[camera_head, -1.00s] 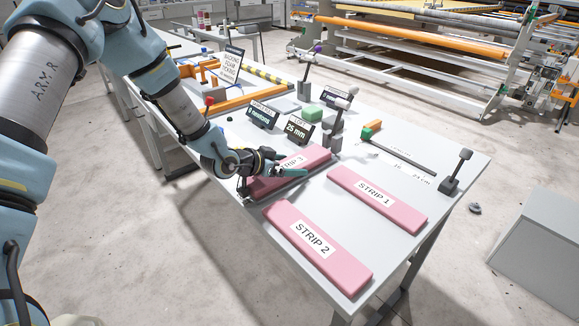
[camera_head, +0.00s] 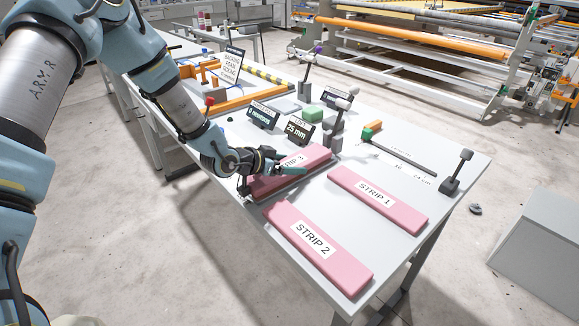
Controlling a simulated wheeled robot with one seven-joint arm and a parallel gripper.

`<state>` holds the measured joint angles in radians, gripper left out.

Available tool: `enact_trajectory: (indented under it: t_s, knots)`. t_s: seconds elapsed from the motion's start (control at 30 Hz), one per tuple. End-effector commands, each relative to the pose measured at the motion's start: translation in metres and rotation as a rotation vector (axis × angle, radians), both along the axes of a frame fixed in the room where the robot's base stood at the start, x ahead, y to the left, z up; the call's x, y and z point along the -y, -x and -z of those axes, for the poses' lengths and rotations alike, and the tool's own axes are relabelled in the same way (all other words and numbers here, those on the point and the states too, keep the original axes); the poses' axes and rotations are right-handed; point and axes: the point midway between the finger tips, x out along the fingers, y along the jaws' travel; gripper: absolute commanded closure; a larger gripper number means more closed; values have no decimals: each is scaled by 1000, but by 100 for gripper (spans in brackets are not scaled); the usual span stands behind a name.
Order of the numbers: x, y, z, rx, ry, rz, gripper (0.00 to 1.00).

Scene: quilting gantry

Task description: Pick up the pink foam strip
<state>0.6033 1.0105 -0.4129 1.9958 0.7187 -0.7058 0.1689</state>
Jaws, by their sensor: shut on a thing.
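Three pink foam strips are at the near part of the white table (camera_head: 440,215). STRIP 3 (camera_head: 318,156) is at the back left, partly covered by my gripper. STRIP 1 (camera_head: 378,200) lies to its right and STRIP 2 (camera_head: 318,248) lies in front, both flat and untouched. My gripper (camera_head: 286,167) comes from the left and is shut on STRIP 3, with a green finger showing over its near side. I cannot tell whether STRIP 3 is clear of the tabletop.
Behind the strips stand a 25 mm display (camera_head: 299,131), a second display (camera_head: 263,116), a green block (camera_head: 313,114) and grey upright posts (camera_head: 335,130). A ruler (camera_head: 400,156) lies at the right, near a black-topped post (camera_head: 455,173). The front right table corner is bare.

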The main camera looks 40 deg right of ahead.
Motion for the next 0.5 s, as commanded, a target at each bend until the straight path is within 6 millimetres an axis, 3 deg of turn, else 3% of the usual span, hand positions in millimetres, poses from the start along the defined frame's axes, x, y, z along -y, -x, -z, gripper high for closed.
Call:
enact_trajectory:
  t_s: [0.17, 0.5]
  knots:
    - [0, -1, -17, 3, 3, -1, 74]
    - [0, -1, -73, 5, 2, -1, 74]
